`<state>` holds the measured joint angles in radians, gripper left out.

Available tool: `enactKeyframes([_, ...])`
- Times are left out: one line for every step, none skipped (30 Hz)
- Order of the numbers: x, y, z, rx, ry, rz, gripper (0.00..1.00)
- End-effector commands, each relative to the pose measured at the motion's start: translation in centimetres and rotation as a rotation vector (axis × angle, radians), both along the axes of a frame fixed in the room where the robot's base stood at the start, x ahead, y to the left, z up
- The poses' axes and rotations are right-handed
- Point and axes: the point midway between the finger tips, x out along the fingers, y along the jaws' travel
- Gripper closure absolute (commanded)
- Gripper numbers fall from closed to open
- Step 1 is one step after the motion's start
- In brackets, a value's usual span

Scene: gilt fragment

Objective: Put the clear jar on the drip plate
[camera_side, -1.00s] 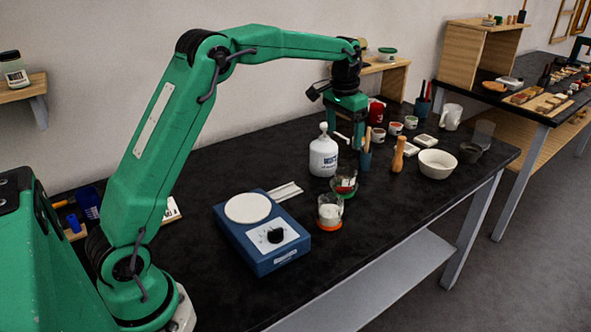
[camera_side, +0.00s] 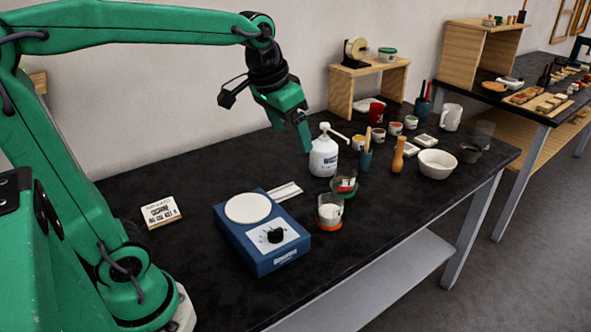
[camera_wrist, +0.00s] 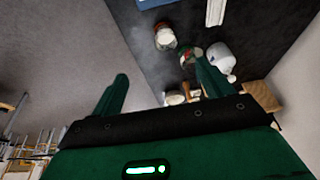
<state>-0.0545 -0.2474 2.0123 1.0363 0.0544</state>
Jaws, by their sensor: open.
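A clear jar (camera_side: 330,209) with white contents stands upright near the front edge of the bench, with an orange disc (camera_side: 328,227) at its base. The jar also shows at the top of the wrist view (camera_wrist: 165,38). A second clear vessel (camera_side: 344,184) with red and green on it stands just behind. I cannot tell for certain which thing is the drip plate; a round white plate (camera_side: 248,207) tops the blue device left of the jar. My gripper (camera_side: 290,132) is open and empty, raised above the bench, left of the white bottle; its fingers (camera_wrist: 160,72) point apart.
The white pump bottle (camera_side: 323,157) stands close behind the vessels. A wooden pestle-like piece (camera_side: 398,155), a white bowl (camera_side: 437,162) and small pots are to the right. A sign (camera_side: 160,211) lies left of the blue device (camera_side: 264,240).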

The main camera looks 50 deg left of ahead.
Motion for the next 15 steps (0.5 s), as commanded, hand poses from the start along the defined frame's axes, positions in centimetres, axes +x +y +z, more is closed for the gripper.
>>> enactKeyframes([-1.3, -0.2, 0.0, -0.001, -0.016, -0.002, 0.21])
enactKeyframes([-2.0, -0.4, -0.2, -0.002, -0.023, -0.001, 0.21])
enactKeyframes([-2.9, -0.5, -0.3, -0.002, -0.032, -0.001, 0.21])
enactKeyframes([-3.5, -0.6, -0.5, -0.003, -0.040, -0.002, 0.21])
enactKeyframes([-4.2, -0.7, -0.6, -0.004, -0.048, -0.002, 0.21])
enactKeyframes([-5.0, -0.9, -0.9, -0.005, -0.058, -0.003, 0.21])
enactKeyframes([-5.7, -1.0, -1.1, -0.005, -0.064, -0.003, 0.21])
enactKeyframes([-6.4, -1.1, -1.4, -0.006, -0.072, -0.004, 0.21])
enactKeyframes([-7.2, -1.2, -1.7, -0.008, -0.083, -0.003, 0.21])
enactKeyframes([-7.8, -1.3, -2.0, -0.009, -0.090, -0.004, 0.21])
enactKeyframes([-8.4, -1.4, -2.3, -0.010, -0.097, -0.003, 0.21])
enactKeyframes([-9.1, -1.5, -2.6, -0.011, -0.106, -0.004, 0.21])
enactKeyframes([-9.6, -1.5, -3.0, -0.012, -0.113, -0.004, 0.21])
enactKeyframes([-10.1, -1.6, -3.2, -0.012, -0.119, -0.004, 0.21])
enactKeyframes([-10.7, -1.7, -3.6, -0.014, -0.126, -0.004, 0.21])
